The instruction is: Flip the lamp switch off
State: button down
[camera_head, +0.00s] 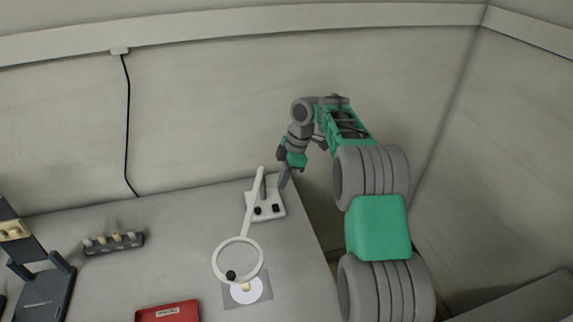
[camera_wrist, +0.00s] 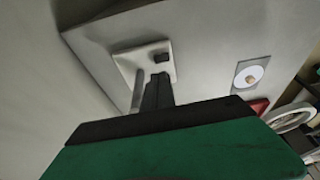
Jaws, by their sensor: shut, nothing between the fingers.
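The white lamp has a ring head (camera_head: 218,262) on a slanted arm, and a flat base (camera_head: 268,192) near the table's back right. Two small black switches sit on the base, a left one (camera_head: 257,211) and a right one (camera_head: 276,208). My gripper (camera_head: 284,184) is shut and empty, pointing down at the base's back right part, behind the switches. In the wrist view the gripper's dark fingers (camera_wrist: 160,77) end just beside a black switch (camera_wrist: 160,57) on the white base (camera_wrist: 127,62). I cannot tell whether they touch it. The other switch is not clearly visible there.
A white disc on a grey square (camera_head: 264,284) lies below the ring. A red tray (camera_head: 168,312) is at the front, a dark holder with pegs (camera_head: 114,245) at left, and a dark stand (camera_head: 45,292) at far left. The wall is close behind.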

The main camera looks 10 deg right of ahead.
jog(key=p+v, duration=0.4)
jog(key=v, duration=0.2)
jog(key=b, duration=0.3)
send_over(275, 205)
jog(key=f, duration=0.6)
jog(key=d+f, duration=0.1)
jog(key=f, duration=0.2)
jog(key=shift+f, duration=0.35)
notch_tip(275, 205, down, 4)
jog(key=shift+f, duration=0.1)
